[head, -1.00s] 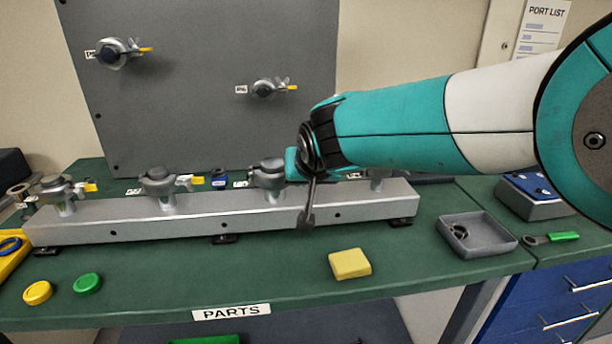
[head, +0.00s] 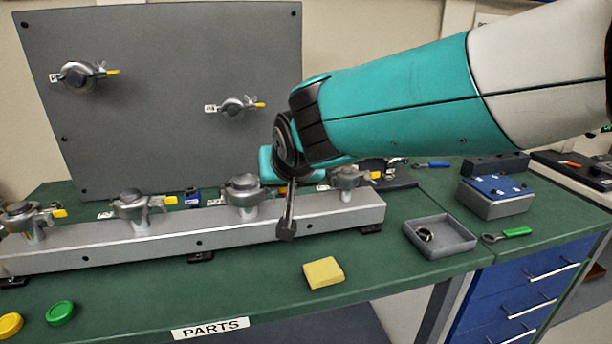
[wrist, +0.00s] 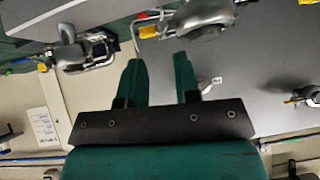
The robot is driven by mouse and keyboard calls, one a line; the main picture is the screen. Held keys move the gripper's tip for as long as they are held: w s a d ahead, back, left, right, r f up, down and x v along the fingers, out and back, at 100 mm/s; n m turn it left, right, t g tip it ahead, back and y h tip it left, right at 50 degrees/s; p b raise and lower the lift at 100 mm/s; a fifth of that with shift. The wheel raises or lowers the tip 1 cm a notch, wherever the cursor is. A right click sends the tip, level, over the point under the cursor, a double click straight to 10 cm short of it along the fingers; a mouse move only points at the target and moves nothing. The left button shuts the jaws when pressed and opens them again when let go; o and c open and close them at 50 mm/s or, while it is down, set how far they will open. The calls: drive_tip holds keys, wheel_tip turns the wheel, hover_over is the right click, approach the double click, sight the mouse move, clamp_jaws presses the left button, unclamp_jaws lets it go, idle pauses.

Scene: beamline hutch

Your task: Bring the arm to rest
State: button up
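My arm (head: 400,105), teal and white, reaches in from the upper right of the head view. Its wrist end hangs over the grey rail (head: 120,245), between the third and fourth clamps from the left. The gripper fingers are not clear in the head view. In the wrist view my gripper (wrist: 158,65) has its two green fingers apart, with nothing held between them. A metal clamp (wrist: 200,20) with a yellow-tipped lever shows just beyond the fingertips; I cannot tell whether they touch.
A grey upright panel (head: 165,130) carries two more clamps behind the rail. On the green bench (head: 385,260) are a yellow block (head: 323,272), a grey tray (head: 438,250) with a ring in it, and a green-handled tool (head: 515,232).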

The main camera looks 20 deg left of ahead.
drive_tip(key=s+d+r+g, duration=0.1)
drive_tip(key=s+d, duration=0.1)
drive_tip(key=d, duration=0.6)
drive_tip(key=s+d+r+g+h, duration=0.1)
drive_tip(key=s+d, duration=0.2)
drive_tip(key=d, duration=0.5)
drive_tip(key=s+d+r+g, duration=0.1)
drive_tip(key=s+d+g, duration=0.1)
drive_tip(key=d, duration=0.6)
drive_tip(key=s+d+f+g, duration=0.1)
drive_tip(key=s+d, duration=0.5)
drive_tip(key=s, duration=0.2)
drive_tip(key=s+d+f+n+g, duration=0.1)
drive_tip(key=s+d+g, duration=0.1)
drive_tip(key=s+d, duration=0.3)
drive_tip(key=s, duration=0.4)
drive_tip(key=shift+d+f, duration=0.25)
drive_tip(key=shift+d, duration=0.15)
drive_tip(key=shift+w, duration=0.1)
